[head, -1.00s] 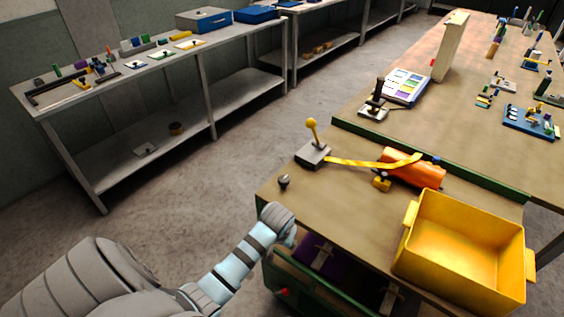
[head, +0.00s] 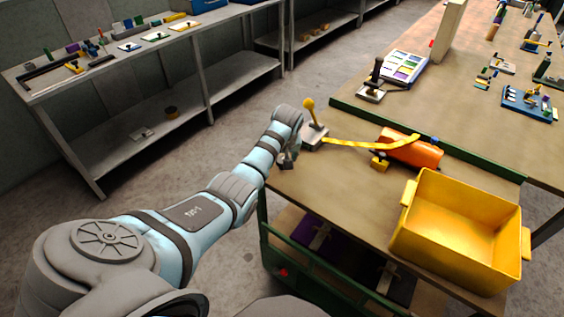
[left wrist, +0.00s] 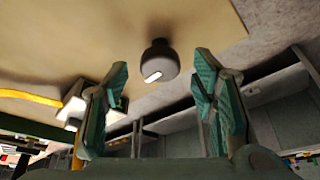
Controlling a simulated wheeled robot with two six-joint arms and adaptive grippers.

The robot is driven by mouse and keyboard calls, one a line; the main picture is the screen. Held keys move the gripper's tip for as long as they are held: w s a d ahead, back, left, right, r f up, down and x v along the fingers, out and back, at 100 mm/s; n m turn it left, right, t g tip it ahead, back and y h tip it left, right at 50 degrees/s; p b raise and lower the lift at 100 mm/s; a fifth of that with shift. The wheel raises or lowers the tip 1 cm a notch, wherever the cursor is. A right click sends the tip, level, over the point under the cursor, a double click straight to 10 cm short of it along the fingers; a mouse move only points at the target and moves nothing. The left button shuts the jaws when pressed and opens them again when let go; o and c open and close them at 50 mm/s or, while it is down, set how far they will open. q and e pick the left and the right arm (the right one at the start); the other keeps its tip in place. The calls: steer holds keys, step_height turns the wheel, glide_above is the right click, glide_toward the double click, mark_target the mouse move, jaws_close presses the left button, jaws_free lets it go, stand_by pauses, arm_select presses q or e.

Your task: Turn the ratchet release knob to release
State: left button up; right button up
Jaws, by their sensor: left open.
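The dark round knob (left wrist: 158,62) with a white mark on its face stands on the tan bench top and shows in the left wrist view. My left gripper (left wrist: 161,85) is open there, one finger on each side of the knob in the picture. The knob appears beyond the fingertips, with no visible contact. In the head view my left gripper (head: 288,158) is over the bench's near left corner and hides most or all of the knob. My right gripper is not in view.
Close by stand a grey base with a yellow-knobbed lever (head: 314,137) and a yellow strap (head: 355,144) running to an orange cylinder (head: 412,150). A yellow bin (head: 455,255) sits at the bench's right.

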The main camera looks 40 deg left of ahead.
arm_select(q)
steer(key=shift+w+a+f, duration=0.15)
steer(key=shift+w+f, duration=0.05)
steer(key=shift+f, duration=0.4)
steer(key=shift+r, duration=0.1)
steer(key=shift+s, duration=0.1)
steer(key=c, duration=1.1)
